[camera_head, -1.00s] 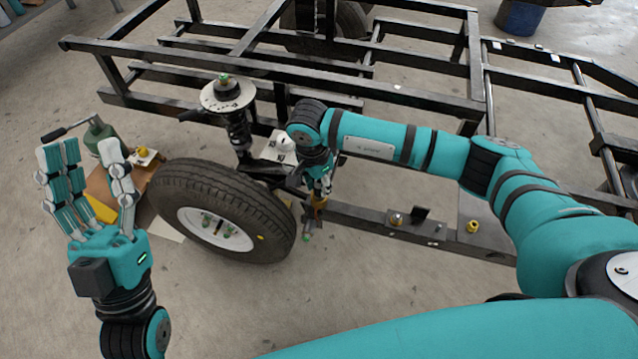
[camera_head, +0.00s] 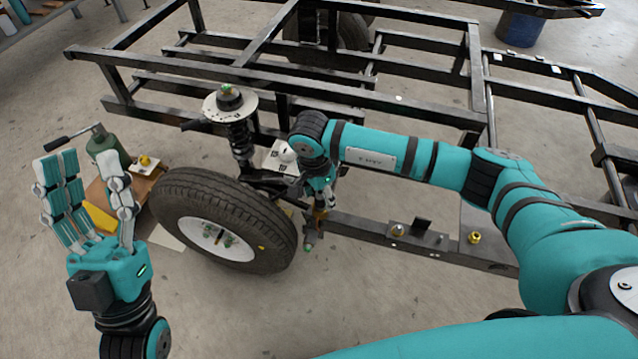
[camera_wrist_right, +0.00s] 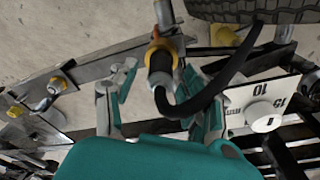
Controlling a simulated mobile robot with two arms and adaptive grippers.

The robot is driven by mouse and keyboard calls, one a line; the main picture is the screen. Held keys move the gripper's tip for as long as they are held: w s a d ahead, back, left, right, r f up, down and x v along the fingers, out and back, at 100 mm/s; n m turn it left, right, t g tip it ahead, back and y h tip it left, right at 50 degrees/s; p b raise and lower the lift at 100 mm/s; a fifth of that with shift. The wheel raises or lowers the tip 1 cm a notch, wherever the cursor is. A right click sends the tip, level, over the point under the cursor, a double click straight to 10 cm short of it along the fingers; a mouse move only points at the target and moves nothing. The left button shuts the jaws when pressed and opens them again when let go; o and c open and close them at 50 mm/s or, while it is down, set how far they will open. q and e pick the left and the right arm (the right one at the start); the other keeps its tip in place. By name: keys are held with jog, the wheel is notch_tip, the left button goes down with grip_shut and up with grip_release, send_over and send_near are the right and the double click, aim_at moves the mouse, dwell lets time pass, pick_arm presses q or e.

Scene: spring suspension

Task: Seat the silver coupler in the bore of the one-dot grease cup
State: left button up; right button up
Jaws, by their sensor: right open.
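In the right wrist view, a silver cylinder (camera_wrist_right: 163,14) stands above an orange-yellow ring (camera_wrist_right: 157,46) and a black sleeve (camera_wrist_right: 160,68) with a curved black hose (camera_wrist_right: 225,80). I cannot tell if this cylinder is the silver coupler. My right gripper (camera_head: 322,196) is beside the wheel; its open fingers (camera_wrist_right: 158,80) flank the sleeve without visibly gripping it. Brass-yellow fittings, possibly grease cups, sit on the beam: one with a silver part (camera_head: 398,230) and one further right (camera_head: 474,238). Their dots are too small to read. My left gripper (camera_head: 82,168) is open and empty at left.
A tyre (camera_head: 180,190) with a strut (camera_head: 240,135) stands between my grippers. The black frame (camera_head: 300,85) spans the back. A white numbered plate (camera_wrist_right: 248,100) is right of my right gripper. A green bottle-like jack (camera_head: 104,147) stands at left.

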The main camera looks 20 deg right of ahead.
jog(key=r, duration=0.2)
jog(key=r+p, duration=0.1)
jog(key=r, duration=0.1)
jog(key=r+p, duration=0.1)
jog(key=r, duration=0.1)
jog(key=shift+s+a, duration=0.1)
jog(key=shift+a, duration=0.25)
pick_arm(q)
jog(key=w+f+g+y+p, duration=0.1)
jog(key=w+f+g, duration=0.3)
jog(key=f+g, duration=0.1)
jog(key=w+f+g+y, duration=0.2)
jog(key=w+f+g, duration=0.2)
jog(key=f, duration=0.4)
jog(key=shift+g+y+p, duration=0.3)
jog(key=shift+g+p, duration=0.05)
jog(key=shift+g, duration=0.15)
pick_arm(e)
notch_tip(320, 180, up, 6)
jog(key=shift+s+a, duration=0.2)
jog(key=shift+a, duration=0.15)
